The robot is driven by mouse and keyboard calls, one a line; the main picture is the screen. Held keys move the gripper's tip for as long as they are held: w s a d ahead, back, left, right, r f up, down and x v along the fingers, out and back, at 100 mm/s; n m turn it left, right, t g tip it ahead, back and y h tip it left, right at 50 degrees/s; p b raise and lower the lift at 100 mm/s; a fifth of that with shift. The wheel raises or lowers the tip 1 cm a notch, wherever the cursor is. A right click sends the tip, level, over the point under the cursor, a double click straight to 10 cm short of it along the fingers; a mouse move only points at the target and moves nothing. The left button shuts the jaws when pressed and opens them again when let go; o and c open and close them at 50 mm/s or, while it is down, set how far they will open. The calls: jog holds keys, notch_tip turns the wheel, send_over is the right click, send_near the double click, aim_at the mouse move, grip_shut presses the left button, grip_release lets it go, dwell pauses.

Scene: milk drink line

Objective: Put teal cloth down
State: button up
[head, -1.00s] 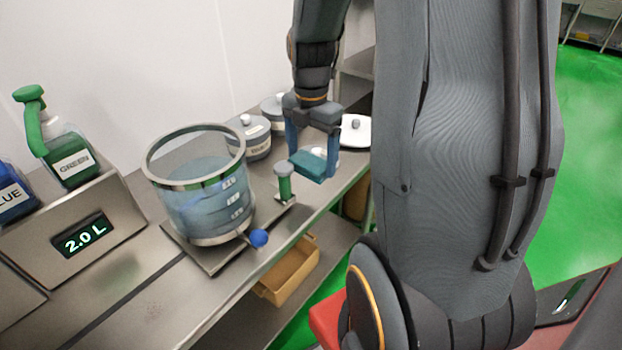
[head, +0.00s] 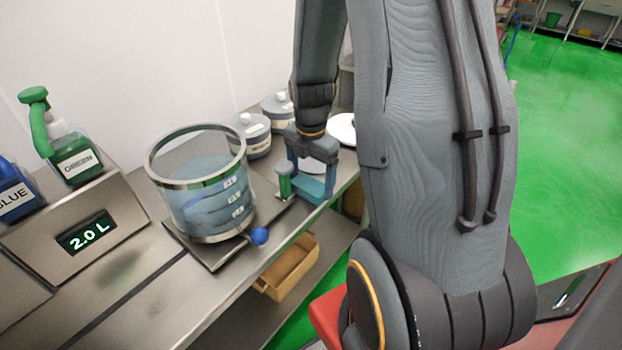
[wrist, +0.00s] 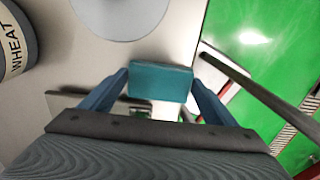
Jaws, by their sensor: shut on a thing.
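The teal cloth (wrist: 161,82) is a small folded block between the two blue fingers of my gripper (wrist: 160,88) in the wrist view. My gripper is shut on it. In the head view the cloth (head: 311,188) hangs at the fingertips of my gripper (head: 312,187), low over the steel bench (head: 205,275) near its front edge. It is just right of the green-handled tap post (head: 285,181), which partly overlaps a finger in the picture. I cannot tell whether the cloth touches the bench.
A clear tank of bluish liquid (head: 205,200) with a blue knob (head: 259,236) stands left of my gripper. Grey lidded canisters (head: 251,140) and a white disc (head: 342,129) are behind. A cardboard-coloured bin (head: 287,268) sits on the lower shelf. Green floor (head: 570,130) lies right.

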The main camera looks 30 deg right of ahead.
aim_at(311, 183)
jog(key=shift+f, duration=0.1)
jog(key=o, duration=1.1)
notch_tip(311, 183, up, 12)
jog(key=b, duration=0.2)
jog(key=shift+s, duration=0.1)
